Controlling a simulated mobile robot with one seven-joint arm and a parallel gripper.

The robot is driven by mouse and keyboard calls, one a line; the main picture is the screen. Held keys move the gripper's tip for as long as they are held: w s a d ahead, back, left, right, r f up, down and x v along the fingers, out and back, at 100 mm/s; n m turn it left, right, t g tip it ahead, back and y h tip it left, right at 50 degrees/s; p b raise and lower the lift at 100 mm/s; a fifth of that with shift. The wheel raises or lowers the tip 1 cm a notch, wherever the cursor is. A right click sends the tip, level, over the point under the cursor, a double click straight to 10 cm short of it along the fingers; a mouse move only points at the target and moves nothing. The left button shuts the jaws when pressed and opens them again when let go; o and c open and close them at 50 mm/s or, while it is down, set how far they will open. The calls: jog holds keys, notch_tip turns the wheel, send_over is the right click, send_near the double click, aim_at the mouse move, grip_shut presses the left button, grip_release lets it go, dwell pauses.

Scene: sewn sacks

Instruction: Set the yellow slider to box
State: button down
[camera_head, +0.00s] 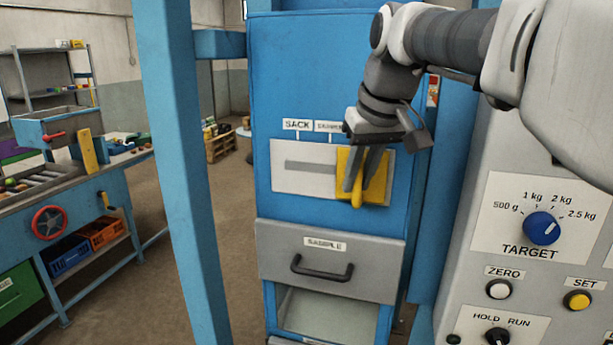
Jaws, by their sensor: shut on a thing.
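The yellow slider (379,192) sits at the right part of a pale slotted plate (290,187) on the blue cabinet. My gripper (363,173) reaches down from the upper right, and its fingers are shut on the slider's yellow handle. A label reading SACK (297,124) is above the left part of the plate. A second label (328,126) to its right is too small to read surely. My gripper's body covers the area above the slider, so any label there is hidden.
Below the plate is a grey SAMPLE drawer (330,259) with a black handle. At the right, a grey control panel (470,250) holds a blue TARGET knob (541,229) and several buttons. A blue post (185,150) stands to the left, with open floor beyond it.

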jog(key=shift+d, duration=0.15)
jog(key=c, duration=0.8)
grip_release()
jog(key=shift+s+d, duration=0.1)
jog(key=shift+d, duration=0.05)
jog(key=shift+s+r, duration=0.1)
jog(key=shift+r, duration=0.45)
jog(key=p+v, duration=0.2)
jog(key=v, duration=1.4)
jog(key=shift+s+r, duration=0.1)
jog(key=shift+r, duration=0.05)
jog(key=s+f+m, duration=0.1)
jog(key=s+f, duration=0.3)
jog(key=f, duration=0.6)
jog(key=s+f+m+b, duration=0.1)
jog(key=s+f, duration=0.4)
jog(key=f, duration=0.5)
jog(key=s+f+t+h, duration=0.1)
jog(key=s+f, duration=0.4)
jog(key=f, duration=0.6)
jog(key=shift+s+d+m, duration=0.15)
jog(key=shift+d+m, duration=0.2)
jog(key=shift+m, duration=0.05)
